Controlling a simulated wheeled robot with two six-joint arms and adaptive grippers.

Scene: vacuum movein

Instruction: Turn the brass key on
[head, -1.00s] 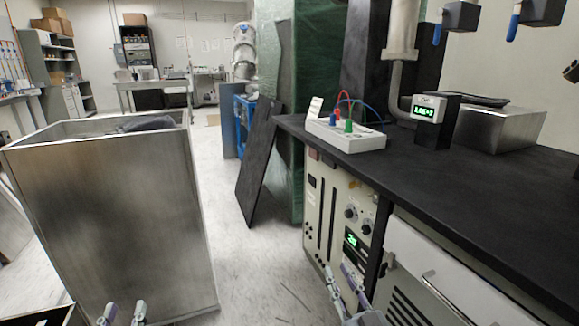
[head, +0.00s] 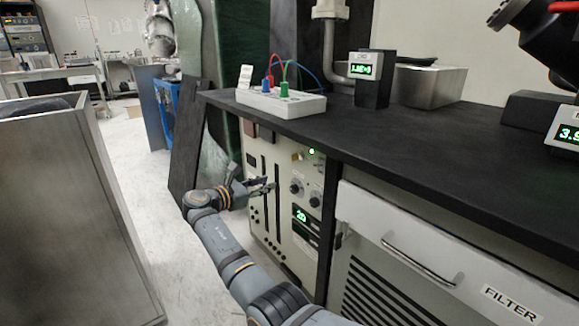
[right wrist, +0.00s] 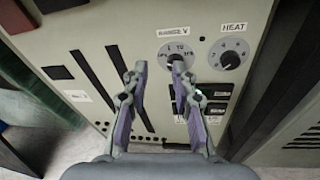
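The brass key (head: 298,156) is small, near the top of the cream control panel (head: 262,222) under the black bench. A small green lamp (head: 311,151) glows beside it; the key's exact angle is too small to tell. My right gripper (head: 262,184) is in front of the panel, lower and left of the key. In the right wrist view its fingers (right wrist: 158,68) are apart with nothing between them, the right fingertip close to the RANGE V knob (right wrist: 175,54). The key is not visible there. My left gripper is out of view.
A HEAT knob (right wrist: 233,57) is right of the RANGE V knob. Above, the bench (head: 420,135) holds a white box with coloured leads (head: 281,104). A white drawer (head: 400,235) is right of the panel. A metal bin (head: 70,220) stands left, with floor between.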

